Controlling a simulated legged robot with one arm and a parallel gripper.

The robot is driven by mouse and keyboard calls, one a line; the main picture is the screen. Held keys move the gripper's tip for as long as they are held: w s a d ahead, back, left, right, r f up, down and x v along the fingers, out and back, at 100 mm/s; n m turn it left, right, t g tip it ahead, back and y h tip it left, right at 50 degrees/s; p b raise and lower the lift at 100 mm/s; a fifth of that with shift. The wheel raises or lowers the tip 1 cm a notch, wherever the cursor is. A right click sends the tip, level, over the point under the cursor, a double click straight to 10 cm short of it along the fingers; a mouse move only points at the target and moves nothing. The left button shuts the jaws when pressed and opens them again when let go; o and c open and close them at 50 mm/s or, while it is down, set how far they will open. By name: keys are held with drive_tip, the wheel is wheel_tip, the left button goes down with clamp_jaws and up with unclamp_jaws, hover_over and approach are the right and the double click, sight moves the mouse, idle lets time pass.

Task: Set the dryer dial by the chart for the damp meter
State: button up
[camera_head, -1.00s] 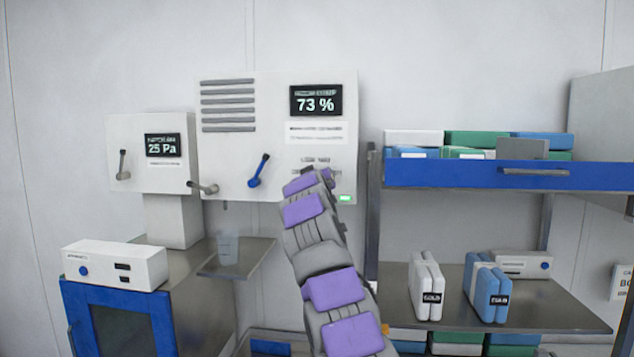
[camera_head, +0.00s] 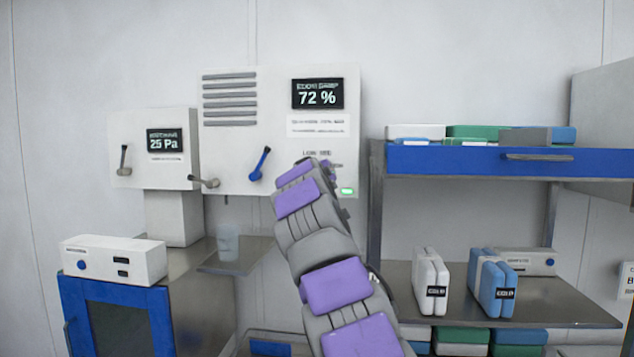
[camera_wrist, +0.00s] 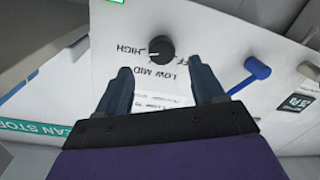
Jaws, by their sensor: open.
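The dryer is a white wall box (camera_head: 225,155) with a dark damp display (camera_head: 318,94) reading 72 %. Below the display is a white chart label (camera_head: 318,126), its text too small to read. The black round dial (camera_wrist: 160,49) shows in the wrist view with marks including LOW, MID and HIGH around it. I cannot tell which mark it points to. My gripper (camera_wrist: 169,82) is open and empty, its two fingers below the dial in the picture and apart from it. In the head view my arm hides the dial and the gripper's fingertips.
A blue lever (camera_head: 260,163) is on the dryer's front; it also shows in the wrist view (camera_wrist: 248,75). A smaller box with a 25 Pa display (camera_head: 165,144) stands left. A shelf rack with a blue drawer (camera_head: 470,164) stands right of my arm.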

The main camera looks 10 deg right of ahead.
drive_tip(key=v, duration=1.1)
idle(0.3)
drive_tip(key=shift+s+d, duration=0.15)
drive_tip(key=shift+d, duration=0.05)
drive_tip(key=s+d+f+m+g, duration=0.2)
drive_tip(key=s+d+f+g, duration=0.35)
drive_tip(key=s+f, duration=0.4)
drive_tip(key=s+d+f+m+g, duration=0.2)
drive_tip(key=s+d+f+g, duration=0.35)
drive_tip(key=f, duration=0.75)
drive_tip(key=s+a+f+g+y, duration=0.1)
drive_tip(key=s+a+f+g, duration=0.1)
drive_tip(key=s+f, duration=0.5)
drive_tip(key=s+a+f+n+g+y, duration=0.1)
drive_tip(key=s+a+f+g+y, duration=0.1)
drive_tip(key=s+f, duration=0.6)
drive_tip(key=s+a+f+g+y, duration=0.1)
drive_tip(key=s+a+f+g, duration=0.2)
drive_tip(key=s+f, duration=0.5)
drive_tip(key=s, duration=1.1)
drive_tip(key=shift+a+f+n+g+y, duration=0.2)
drive_tip(key=shift+f+n+g+y, duration=0.1)
drive_tip(key=shift+n+g, duration=0.1)
